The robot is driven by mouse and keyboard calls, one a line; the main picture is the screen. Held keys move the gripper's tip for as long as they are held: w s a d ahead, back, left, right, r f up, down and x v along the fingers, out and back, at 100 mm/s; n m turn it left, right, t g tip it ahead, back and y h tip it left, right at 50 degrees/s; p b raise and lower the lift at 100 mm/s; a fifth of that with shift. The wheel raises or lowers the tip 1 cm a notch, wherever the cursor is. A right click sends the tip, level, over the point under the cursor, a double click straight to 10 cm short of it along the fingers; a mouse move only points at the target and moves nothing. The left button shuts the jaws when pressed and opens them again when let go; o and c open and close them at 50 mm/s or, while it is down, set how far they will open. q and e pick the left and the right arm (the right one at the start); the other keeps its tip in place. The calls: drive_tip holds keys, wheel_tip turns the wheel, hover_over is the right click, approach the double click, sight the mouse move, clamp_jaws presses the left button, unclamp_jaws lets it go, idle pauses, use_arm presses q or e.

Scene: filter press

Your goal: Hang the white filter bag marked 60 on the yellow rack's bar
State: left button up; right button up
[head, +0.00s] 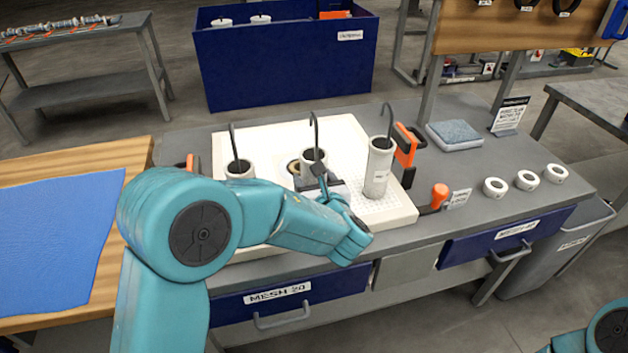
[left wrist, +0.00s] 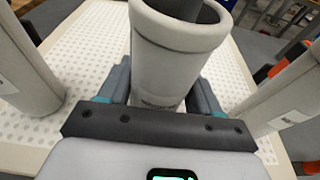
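Three white filter bags with dark hooks stand upright on a white perforated tray (head: 395,213): a left one (head: 240,170), a middle one (head: 307,168) and a right one (head: 378,170). Their printed marks are too small to read, so I cannot tell which is 60. My left gripper (head: 322,185) is at the middle bag. In the left wrist view its fingers (left wrist: 160,88) lie on either side of this bag (left wrist: 168,65); whether they press on it is hidden. My right gripper is out of view. I cannot make out the yellow rack's bar.
Orange-handled tools (head: 405,150) (head: 438,197) are at the tray's right. A blue cloth (head: 65,240) covers the wooden table at left. A blue bin (head: 285,65) stands behind.

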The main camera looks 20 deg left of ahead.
use_arm(q)
wheel_tip(320, 180, up, 5)
drive_tip(key=p, duration=0.3)
idle(0.4)
idle(0.5)
